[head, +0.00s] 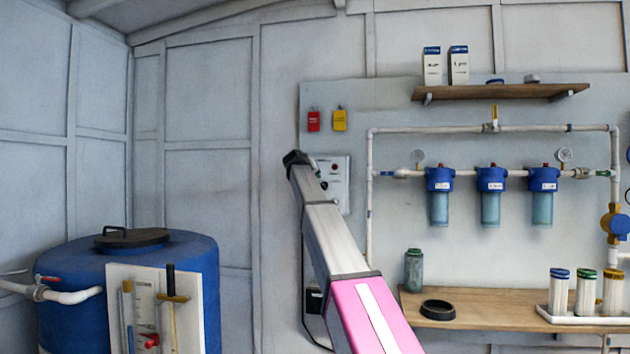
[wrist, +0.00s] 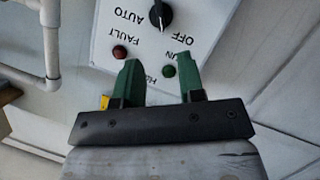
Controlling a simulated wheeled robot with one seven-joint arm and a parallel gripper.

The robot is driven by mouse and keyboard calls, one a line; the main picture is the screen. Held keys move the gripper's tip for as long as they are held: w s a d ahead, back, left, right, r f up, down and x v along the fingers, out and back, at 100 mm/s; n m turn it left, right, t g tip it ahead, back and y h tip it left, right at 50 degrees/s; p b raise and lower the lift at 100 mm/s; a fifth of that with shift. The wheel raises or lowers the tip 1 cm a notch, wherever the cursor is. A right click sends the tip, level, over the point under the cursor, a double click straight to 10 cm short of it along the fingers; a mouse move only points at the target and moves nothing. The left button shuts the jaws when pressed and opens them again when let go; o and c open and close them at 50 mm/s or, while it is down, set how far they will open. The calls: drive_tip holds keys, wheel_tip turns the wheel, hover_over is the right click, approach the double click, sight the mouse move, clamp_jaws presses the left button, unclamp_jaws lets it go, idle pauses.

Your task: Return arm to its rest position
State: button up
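My arm (head: 335,240) reaches up from the bottom of the head view, with its dark end in front of a white control panel (head: 339,187) on the wall. In the wrist view my gripper (wrist: 158,76) has two green fingers spread apart, with nothing between them. The control panel (wrist: 205,35) fills the top there, its lettering upside down. Whether the fingers touch the panel cannot be told.
Blue filter housings (head: 491,180) and white pipes (head: 369,195) are on the wall to the right. A wooden bench (head: 475,306) holds a bottle (head: 413,270), a black ring (head: 437,310) and cartridges. A blue tank (head: 70,315) stands left.

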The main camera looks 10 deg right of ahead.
idle(0.3)
drive_tip(key=s+d+f+g+y, duration=0.15)
drive_tip(key=s+f, duration=0.35)
drive_tip(key=f, duration=1.1)
drive_tip(key=s+d+f+g+y, duration=0.15)
drive_tip(key=s+f, duration=0.45)
drive_tip(key=f, duration=0.9)
drive_tip(key=s+d+f+g, duration=0.25)
drive_tip(key=s+f, duration=0.25)
drive_tip(key=f, duration=1.1)
drive_tip(key=s+f+g+y, duration=0.2)
drive_tip(key=s+f+g, duration=0.1)
drive_tip(key=s+f, duration=1.1)
drive_tip(key=s+f+g+y, duration=0.2)
drive_tip(key=s+f+g, duration=0.1)
drive_tip(key=s+f, duration=1.1)
drive_tip(key=s, duration=0.4)
drive_tip(key=shift+s+d+m+g, duration=0.15)
drive_tip(key=shift+s+m+g, duration=0.15)
drive_tip(key=shift+s+g, duration=0.05)
